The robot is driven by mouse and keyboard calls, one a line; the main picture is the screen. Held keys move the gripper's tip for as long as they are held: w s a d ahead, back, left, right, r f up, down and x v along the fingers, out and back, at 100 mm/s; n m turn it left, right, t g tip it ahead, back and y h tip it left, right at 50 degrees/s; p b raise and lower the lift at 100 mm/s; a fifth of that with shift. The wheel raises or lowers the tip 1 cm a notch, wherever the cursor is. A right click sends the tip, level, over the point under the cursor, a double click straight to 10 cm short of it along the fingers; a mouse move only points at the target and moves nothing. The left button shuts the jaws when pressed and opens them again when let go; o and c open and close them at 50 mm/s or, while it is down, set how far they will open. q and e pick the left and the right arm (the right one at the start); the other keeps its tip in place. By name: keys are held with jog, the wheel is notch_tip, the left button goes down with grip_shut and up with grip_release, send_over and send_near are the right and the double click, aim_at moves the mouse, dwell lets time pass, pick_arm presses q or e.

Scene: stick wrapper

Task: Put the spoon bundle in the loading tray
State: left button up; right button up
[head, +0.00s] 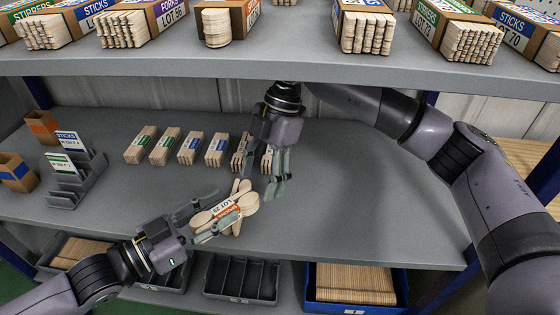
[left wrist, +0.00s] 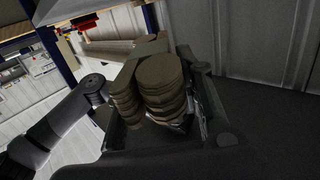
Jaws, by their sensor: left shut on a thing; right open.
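The spoon bundle (head: 229,208) is a stack of pale wooden spoons with a white and orange band, above the front of the middle shelf. My left gripper (head: 216,214) is shut on it. In the left wrist view the round spoon ends (left wrist: 160,85) show stacked between the fingers. My right gripper (head: 276,184) is open and points down, just right of the bundle, in front of two upright bundles. A dark grey slotted tray (head: 66,193) with two label cards stands at the shelf's left. I cannot tell whether it is the loading tray.
Several banded bundles (head: 190,148) stand in a row along the back of the middle shelf (head: 340,190). Small brown boxes (head: 17,178) sit at the far left. Below are a dark divided tray (head: 240,278) and a blue bin (head: 356,285). The shelf's right half is clear.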

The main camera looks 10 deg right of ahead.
aim_at(247, 196)
jog(key=a, duration=0.1)
jog(key=s+a+f, duration=0.1)
jog(key=a, duration=0.1)
jog(key=shift+s+f, duration=0.25)
jog(key=shift+s, duration=0.15)
jog(key=shift+a+f, duration=0.1)
jog(key=shift+f, duration=0.55)
jog(key=shift+c, duration=0.2)
jog(key=c, duration=1.2)
pick_arm(q)
jog(key=o, duration=1.2)
pick_arm(e)
jog(key=shift+c, duration=0.3)
pick_arm(q)
jog(key=shift+o, duration=0.2)
